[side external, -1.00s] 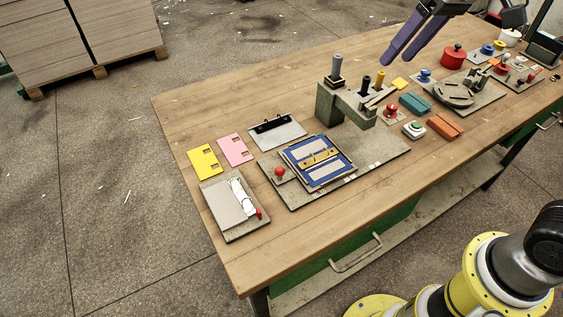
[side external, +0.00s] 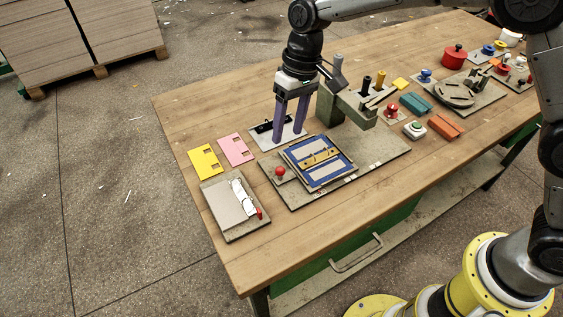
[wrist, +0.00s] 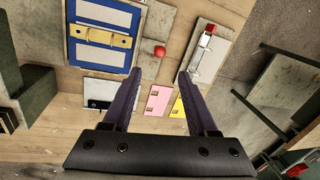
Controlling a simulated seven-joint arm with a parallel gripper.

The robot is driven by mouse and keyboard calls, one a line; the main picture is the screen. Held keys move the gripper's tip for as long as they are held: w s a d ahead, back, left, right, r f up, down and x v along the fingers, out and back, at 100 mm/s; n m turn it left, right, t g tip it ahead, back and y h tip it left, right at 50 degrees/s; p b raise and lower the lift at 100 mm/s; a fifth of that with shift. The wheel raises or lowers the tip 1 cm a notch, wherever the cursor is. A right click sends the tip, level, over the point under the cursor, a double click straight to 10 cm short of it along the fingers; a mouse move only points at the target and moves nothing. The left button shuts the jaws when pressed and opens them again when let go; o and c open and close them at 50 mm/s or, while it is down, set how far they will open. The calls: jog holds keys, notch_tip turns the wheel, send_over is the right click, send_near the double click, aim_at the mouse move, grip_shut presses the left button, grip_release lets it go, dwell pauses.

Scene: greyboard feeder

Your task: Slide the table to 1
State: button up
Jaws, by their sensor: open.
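The sliding table (side external: 338,172) is a blue-edged plate with pale panels and a brass-coloured bar handle (side external: 320,157) across it. It sits toward the left part of a grey base plate (side external: 385,150); small white marks lie along the base's front edge, too small to read. A red ball knob (side external: 280,171) stands on the base left of the table. In the wrist view the table (wrist: 75,32) is upper left and the red knob (wrist: 159,51) top centre. My gripper (side external: 288,136) is open and empty, fingers pointing down, above and behind the table, apart from it.
A clipboard-like plate with a black clip (side external: 265,140), pink (side external: 236,150) and yellow (side external: 204,162) cards, and a board with a red-tipped lever (side external: 222,205) lie left. Several fixtures crowd the right side.

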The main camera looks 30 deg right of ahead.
aim_at(281, 167)
jog(key=f, duration=0.3)
jog(key=a+f, duration=0.1)
jog(key=f, duration=0.3)
jog(key=a+f, duration=0.1)
jog(key=f, duration=0.2)
jog(key=shift+s+f, duration=0.15)
jog(key=shift+s, duration=0.05)
jog(key=shift+c, duration=0.3)
grip_shut()
jog(key=shift+d, duration=0.15)
dwell(0.6)
